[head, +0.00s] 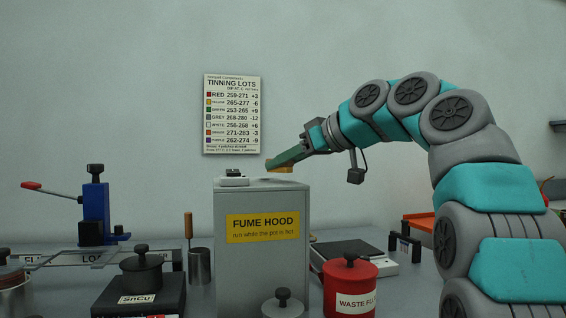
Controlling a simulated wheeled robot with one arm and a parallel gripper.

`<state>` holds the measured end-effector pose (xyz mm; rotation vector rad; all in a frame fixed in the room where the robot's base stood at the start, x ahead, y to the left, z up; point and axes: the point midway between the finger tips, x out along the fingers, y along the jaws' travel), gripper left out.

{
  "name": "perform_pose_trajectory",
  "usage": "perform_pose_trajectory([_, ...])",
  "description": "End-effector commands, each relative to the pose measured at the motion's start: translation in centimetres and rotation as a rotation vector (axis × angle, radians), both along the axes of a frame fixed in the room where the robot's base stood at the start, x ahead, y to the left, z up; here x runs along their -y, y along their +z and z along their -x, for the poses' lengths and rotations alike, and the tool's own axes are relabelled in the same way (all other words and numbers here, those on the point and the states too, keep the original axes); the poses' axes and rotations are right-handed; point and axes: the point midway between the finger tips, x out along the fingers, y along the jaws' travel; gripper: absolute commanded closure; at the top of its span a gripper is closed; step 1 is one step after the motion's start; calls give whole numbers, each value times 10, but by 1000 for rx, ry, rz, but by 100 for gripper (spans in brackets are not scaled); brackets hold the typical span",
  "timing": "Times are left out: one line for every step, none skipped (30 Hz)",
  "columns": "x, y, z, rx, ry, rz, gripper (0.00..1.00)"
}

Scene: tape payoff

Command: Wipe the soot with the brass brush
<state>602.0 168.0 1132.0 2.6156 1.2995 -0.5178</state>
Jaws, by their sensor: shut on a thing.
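My gripper (306,146) is at the end of my arm, above the grey fume hood (233,262). It is shut on what looks like the brass brush (287,158), a green bar with a yellowish part under its lower end. The brush slants down to the left over the back right of the hood's top. I cannot tell whether its yellowish part touches anything. No soot can be made out in this view.
A small white unit (231,182) sits on the hood's top left. A red waste flux can (350,285) and a scale (372,258) stand right of the hood. On the left are a SnCu pot (142,272), a metal cup (199,266) and a blue lever press (96,210).

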Motion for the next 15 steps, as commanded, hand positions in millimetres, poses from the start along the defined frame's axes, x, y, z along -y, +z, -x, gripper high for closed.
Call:
perform_pose_trajectory([0,-1,0,0,0,0,100])
perform_pose_trajectory([0,-2,0,0,0,0,100])
perform_pose_trajectory([0,-2,0,0,0,0,100])
perform_pose_trajectory([0,-3,0,0,0,0,100])
perform_pose_trajectory([0,-3,0,0,0,0,100])
perform_pose_trajectory([0,-4,0,0,0,0,100])
perform_pose_trajectory([0,-5,0,0,0,0,100])
perform_pose_trajectory([0,-5,0,0,0,0,100])
perform_pose_trajectory([0,-6,0,0,0,0,100])
perform_pose_trajectory([0,-7,0,0,0,0,100])
perform_pose_trajectory([0,-7,0,0,0,0,100])
perform_pose_trajectory([0,-8,0,0,0,0,100])
perform_pose_trajectory([0,-8,0,0,0,0,100])
perform_pose_trajectory([0,-9,0,0,0,0,100])
perform_pose_trajectory([0,-10,0,0,0,0,100])
